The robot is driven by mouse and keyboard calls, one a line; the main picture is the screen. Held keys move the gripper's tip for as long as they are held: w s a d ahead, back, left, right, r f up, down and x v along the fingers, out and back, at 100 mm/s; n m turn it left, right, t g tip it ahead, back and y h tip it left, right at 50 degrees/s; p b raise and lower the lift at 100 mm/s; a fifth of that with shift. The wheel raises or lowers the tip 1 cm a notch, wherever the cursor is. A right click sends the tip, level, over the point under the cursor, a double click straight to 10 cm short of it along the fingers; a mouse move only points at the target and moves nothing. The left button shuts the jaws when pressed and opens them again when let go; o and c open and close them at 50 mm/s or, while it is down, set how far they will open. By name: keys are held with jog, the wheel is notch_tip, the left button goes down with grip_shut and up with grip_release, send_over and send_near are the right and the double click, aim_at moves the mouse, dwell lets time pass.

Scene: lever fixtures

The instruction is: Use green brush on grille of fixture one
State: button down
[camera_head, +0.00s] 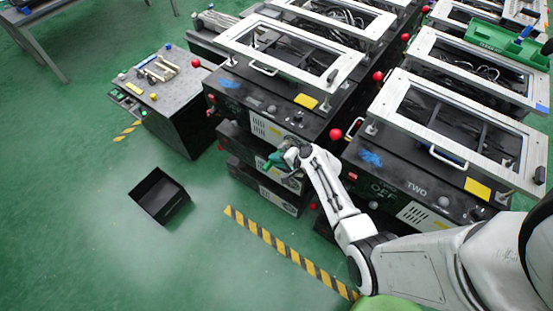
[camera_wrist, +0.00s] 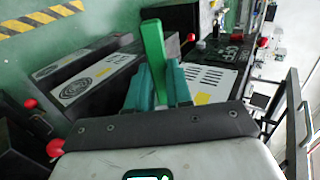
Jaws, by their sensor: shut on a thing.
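My gripper (camera_head: 281,160) is shut on the green brush (camera_head: 272,161), in front of the middle fixture (camera_head: 300,125). In the wrist view, the brush (camera_wrist: 153,50) stands up between the teal fingers of my gripper (camera_wrist: 158,82). The middle fixture's number is not readable; the fixture to its right is marked TWO. A white slotted grille (camera_head: 265,130) is on the middle fixture's front, up and left of my gripper. In the wrist view, a slotted grille (camera_wrist: 212,77) lies just right of the fingers. The brush looks apart from it; bristles are not clearly visible.
Lower units with round vents (camera_wrist: 75,88) sit below the middle fixture. A red knob (camera_head: 335,134) stands at its right corner. A grey cart (camera_head: 185,105) is to the left. An open black box (camera_head: 159,196) lies on the clear green floor, near a striped line (camera_head: 290,252).

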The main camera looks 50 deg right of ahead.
aim_at(266, 170)
jog(key=shift+s+r+p, duration=0.85)
jog(key=shift+s+p, duration=0.3)
jog(key=shift+s, duration=2.05)
jog(key=shift+w+b, duration=0.8)
jog(key=shift+w, duration=2.75)
jog(key=shift+s+a+p, duration=0.1)
jog(key=shift+a+p, duration=1.1)
jog(key=shift+a, duration=1.9)
jog(key=shift+s+a+p, duration=0.1)
jog(key=shift+a+p, duration=0.5)
jog(key=shift+a, duration=0.85)
